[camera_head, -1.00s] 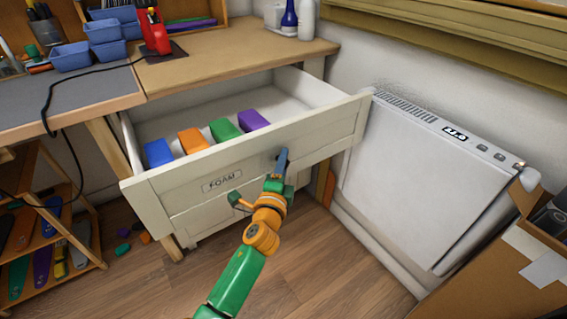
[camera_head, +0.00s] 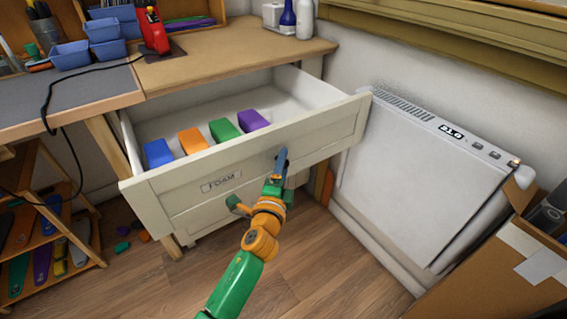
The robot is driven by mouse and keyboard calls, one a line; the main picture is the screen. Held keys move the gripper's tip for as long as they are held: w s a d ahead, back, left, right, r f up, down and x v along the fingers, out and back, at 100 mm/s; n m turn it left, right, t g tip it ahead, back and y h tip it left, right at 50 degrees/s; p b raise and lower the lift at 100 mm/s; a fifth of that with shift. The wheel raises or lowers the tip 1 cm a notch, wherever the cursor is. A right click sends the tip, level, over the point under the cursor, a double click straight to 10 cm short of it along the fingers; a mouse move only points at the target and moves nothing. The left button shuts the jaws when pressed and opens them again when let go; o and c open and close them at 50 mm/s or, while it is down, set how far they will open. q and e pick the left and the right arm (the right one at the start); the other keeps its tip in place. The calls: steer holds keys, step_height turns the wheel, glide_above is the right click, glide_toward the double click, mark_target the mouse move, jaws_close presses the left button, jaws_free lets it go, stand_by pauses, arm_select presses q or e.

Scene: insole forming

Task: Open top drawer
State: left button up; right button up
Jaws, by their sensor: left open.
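The top drawer (camera_head: 312,142) is pulled well out of the workbench. It is cream-coloured, with a label reading FOAM on its front. Inside lie a blue block (camera_head: 158,153), an orange block (camera_head: 193,141), a green block (camera_head: 223,130) and a purple block (camera_head: 253,120). My left gripper (camera_head: 281,160) is open at the middle of the drawer front. Its fingers cover the handle area, so I cannot tell whether they touch it. My right gripper is not in view.
The wooden bench top (camera_head: 230,55) holds blue bins (camera_head: 70,54) and a red tool (camera_head: 153,32). A white heater (camera_head: 420,175) stands close on the right, with a cardboard box (camera_head: 500,265) nearer. A shelf of insoles (camera_head: 50,235) stands left. The floor (camera_head: 300,265) below is mostly clear.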

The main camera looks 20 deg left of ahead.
arm_select(q)
steer(key=s, duration=0.6)
steer(key=shift+d, duration=0.4)
